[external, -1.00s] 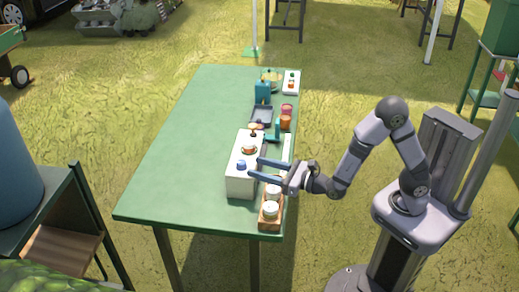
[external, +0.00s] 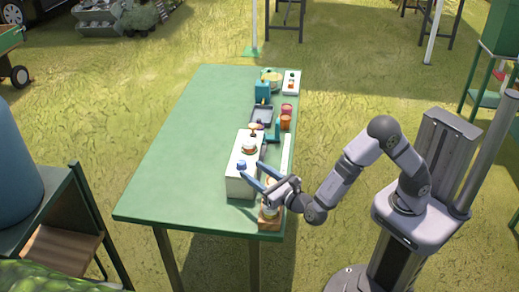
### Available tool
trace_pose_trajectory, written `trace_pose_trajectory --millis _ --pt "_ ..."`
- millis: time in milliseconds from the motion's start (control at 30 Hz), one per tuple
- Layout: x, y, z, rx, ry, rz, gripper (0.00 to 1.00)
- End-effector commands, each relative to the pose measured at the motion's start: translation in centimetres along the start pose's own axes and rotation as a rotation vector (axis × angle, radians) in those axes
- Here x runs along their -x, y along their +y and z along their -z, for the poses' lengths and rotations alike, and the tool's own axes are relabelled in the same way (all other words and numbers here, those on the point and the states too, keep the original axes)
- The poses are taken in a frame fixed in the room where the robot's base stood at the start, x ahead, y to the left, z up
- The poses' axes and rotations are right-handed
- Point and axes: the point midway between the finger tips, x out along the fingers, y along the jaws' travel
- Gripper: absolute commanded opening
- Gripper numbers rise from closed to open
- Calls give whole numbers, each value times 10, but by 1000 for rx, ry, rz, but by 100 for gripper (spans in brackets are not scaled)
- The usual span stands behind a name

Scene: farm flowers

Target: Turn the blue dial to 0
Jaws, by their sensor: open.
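A white box (external: 238,186) stands on the near right part of the green table. A small blue dial (external: 241,165) sits on top of the box near its front end. An orange and white knob (external: 249,148) sits farther back on the same top. My gripper (external: 250,174) is open, with its two blue fingers pointing left toward the box. The fingertips are close to the right of the blue dial. I cannot tell whether they touch it. The dial's markings are too small to read.
A wooden holder with jars (external: 269,221) stands below my gripper at the table's right edge. Red and orange jars (external: 286,117), a dark tray (external: 262,117) and a blue container (external: 262,91) stand farther back. The left part of the green table (external: 185,150) is clear.

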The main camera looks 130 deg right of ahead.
Motion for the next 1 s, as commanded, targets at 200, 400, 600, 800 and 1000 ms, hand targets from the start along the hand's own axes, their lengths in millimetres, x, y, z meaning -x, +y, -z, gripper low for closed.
trace_pose_trajectory --millis 200,400,600,800,1000 --pt "-24 -1 -1 0 0 2 46" --pt "-50 -1 -1 -1 0 2 46" --pt "-66 0 0 -1 1 -1 46" --pt "-70 0 0 -1 0 -2 46" --pt "-69 0 0 -1 0 -2 36"
